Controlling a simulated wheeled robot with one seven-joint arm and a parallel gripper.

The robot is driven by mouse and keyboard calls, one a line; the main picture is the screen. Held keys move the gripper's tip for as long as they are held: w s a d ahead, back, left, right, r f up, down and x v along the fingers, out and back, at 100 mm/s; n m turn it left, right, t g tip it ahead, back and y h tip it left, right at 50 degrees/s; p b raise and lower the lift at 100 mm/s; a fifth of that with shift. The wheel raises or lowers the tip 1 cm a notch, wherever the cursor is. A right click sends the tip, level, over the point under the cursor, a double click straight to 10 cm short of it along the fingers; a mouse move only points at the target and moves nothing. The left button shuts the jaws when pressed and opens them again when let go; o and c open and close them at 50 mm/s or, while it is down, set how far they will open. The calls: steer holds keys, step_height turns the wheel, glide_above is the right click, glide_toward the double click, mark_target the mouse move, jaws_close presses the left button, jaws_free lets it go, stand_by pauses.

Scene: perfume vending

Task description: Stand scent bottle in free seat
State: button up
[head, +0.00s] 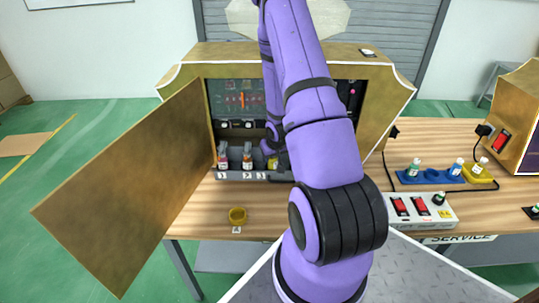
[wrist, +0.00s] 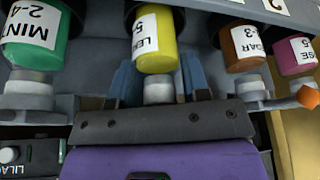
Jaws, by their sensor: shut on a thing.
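A yellow scent bottle with a white collar (wrist: 156,45), its label starting "LE", is between the blue fingers of my gripper (wrist: 158,88) at the collar in the wrist view. Its base meets a dark round seat in the grey rack (wrist: 100,20); I cannot tell whether it rests fully in it. In the head view the yellow bottle (head: 272,162) shows beside my arm at the rack's number 3. A brown bottle (wrist: 243,47) and a pink bottle (wrist: 293,52) stand on one side, a green MINT bottle (wrist: 36,35) on the other. The rack beyond number 3 is hidden by my arm in the head view.
The machine's door (head: 125,195) stands open at the left. At right are a blue tray (head: 432,175) and a yellow tray (head: 480,175) with bottles, and a red-switch box (head: 421,209).

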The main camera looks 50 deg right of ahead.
steer(key=shift+f, duration=0.15)
steer(key=o, duration=1)
steer(key=shift+c, duration=0.2)
steer(key=v, duration=1.2)
steer(key=a+r+n, duration=0.1)
steer(key=a+r, duration=0.6)
steer(key=r, duration=0.4)
steer(key=a+r+n, duration=0.1)
steer(key=a+r, duration=0.6)
steer(key=r, duration=0.5)
steer(key=s+a+r+n+y, duration=0.1)
steer(key=s+a+r, duration=0.4)
steer(key=s+a, duration=0.2)
steer(key=s+a+r+n+t+y, duration=0.1)
steer(key=s+a+r+n, duration=0.1)
steer(key=s+a+r, duration=0.4)
steer(key=shift+s+a, duration=0.9)
